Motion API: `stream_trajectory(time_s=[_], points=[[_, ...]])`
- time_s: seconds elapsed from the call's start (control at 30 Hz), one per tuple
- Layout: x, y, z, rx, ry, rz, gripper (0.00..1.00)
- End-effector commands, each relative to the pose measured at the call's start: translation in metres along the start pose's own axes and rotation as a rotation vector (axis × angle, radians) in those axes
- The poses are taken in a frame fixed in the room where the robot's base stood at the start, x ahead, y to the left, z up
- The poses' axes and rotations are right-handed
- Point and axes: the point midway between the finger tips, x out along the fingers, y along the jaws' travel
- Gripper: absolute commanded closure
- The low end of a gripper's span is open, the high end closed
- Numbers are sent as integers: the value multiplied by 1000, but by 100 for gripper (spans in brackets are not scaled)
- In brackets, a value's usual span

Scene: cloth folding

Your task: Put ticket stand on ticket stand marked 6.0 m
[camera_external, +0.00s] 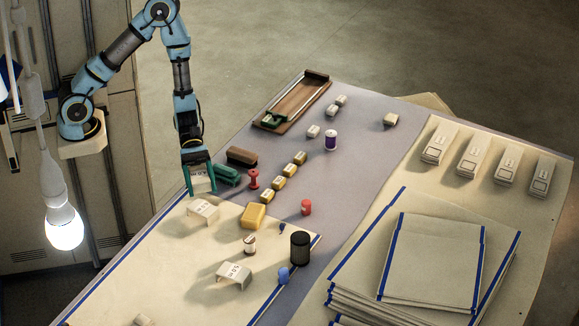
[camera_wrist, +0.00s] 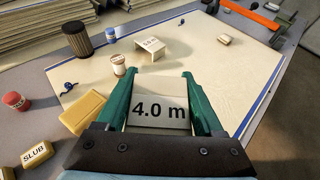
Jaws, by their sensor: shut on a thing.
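My gripper (camera_external: 199,186) has its green fingers shut on a small white ticket stand (camera_external: 201,182). In the wrist view my gripper (camera_wrist: 160,85) has the held stand (camera_wrist: 158,112) between its fingers, its label reading "4.0 m". A second white ticket stand (camera_external: 203,210) stands on the pale board just below the held one in the outside view; its label is too small to read surely. A third ticket stand (camera_external: 234,274) stands nearer the front of the board and also shows in the wrist view (camera_wrist: 152,49). Its number is unclear.
A yellow block (camera_external: 253,216), a spool (camera_external: 249,245), a black cylinder (camera_external: 300,248) and a blue item (camera_external: 283,275) stand near the stands. Green and brown blocks (camera_external: 241,156) lie behind my gripper. Stacked sheets (camera_external: 430,262) fill the right. The board's left part is mostly clear.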

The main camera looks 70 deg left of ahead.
Motion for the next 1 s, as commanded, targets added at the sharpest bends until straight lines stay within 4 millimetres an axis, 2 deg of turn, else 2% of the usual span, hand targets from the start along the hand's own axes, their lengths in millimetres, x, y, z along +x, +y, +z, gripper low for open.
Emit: stream_trajectory(time_s=[0.2, 0.43, 0.63, 0.77, 1.0], points=[[14, 0, -33, -5, 0, -1, 84], [21, 0, -50, -3, 0, -1, 84], [31, 0, -74, -5, 1, 0, 84], [34, 0, -82, -3, 1, 1, 84], [34, 1, -82, -1, 1, 1, 84]])
